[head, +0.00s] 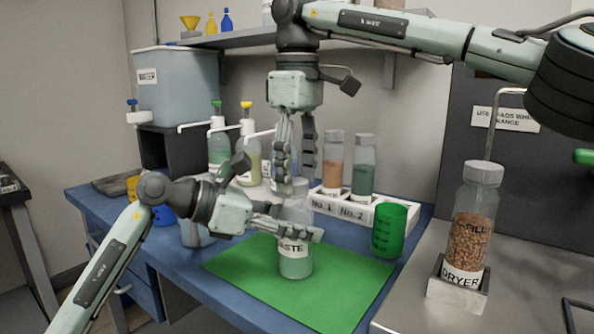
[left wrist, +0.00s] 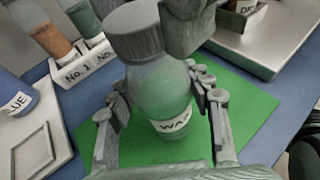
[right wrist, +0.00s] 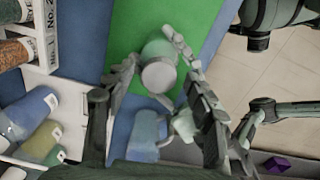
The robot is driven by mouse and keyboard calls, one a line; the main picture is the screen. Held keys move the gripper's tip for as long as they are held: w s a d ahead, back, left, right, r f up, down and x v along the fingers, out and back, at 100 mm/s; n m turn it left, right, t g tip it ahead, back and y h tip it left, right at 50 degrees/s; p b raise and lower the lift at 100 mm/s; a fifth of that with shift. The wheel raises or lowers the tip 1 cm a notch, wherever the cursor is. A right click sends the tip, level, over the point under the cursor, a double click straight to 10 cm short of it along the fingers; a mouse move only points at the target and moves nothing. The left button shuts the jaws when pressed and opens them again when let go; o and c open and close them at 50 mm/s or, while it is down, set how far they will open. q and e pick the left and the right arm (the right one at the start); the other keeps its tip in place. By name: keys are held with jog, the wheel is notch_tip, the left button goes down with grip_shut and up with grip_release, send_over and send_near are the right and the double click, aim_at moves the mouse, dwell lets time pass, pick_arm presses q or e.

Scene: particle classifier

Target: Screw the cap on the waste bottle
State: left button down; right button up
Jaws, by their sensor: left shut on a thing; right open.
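The waste bottle (head: 296,265) stands upright on the green mat (head: 335,292). It is translucent with pale green contents and a white label. Its grey cap (left wrist: 133,28) sits on the bottle's mouth; how tightly it is screwed cannot be told. My left gripper (left wrist: 160,92) is shut around the bottle's body from the side. My right gripper (head: 297,176) points down, open, above the bottle at the cap. In the right wrist view the cap (right wrist: 158,77) shows between its spread fingers. One right finger stands beside the cap in the left wrist view; contact cannot be told.
A white rack (head: 375,211) with jars labelled No. 1 and No. 2 stands behind the mat. A green cup (head: 389,230) stands at the mat's right. The pill dryer jar (head: 472,232) is farther right. Wash bottles (head: 219,145) stand behind left. The mat's front is clear.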

jog(key=shift+r, duration=2.25)
jog(key=shift+c, duration=0.4)
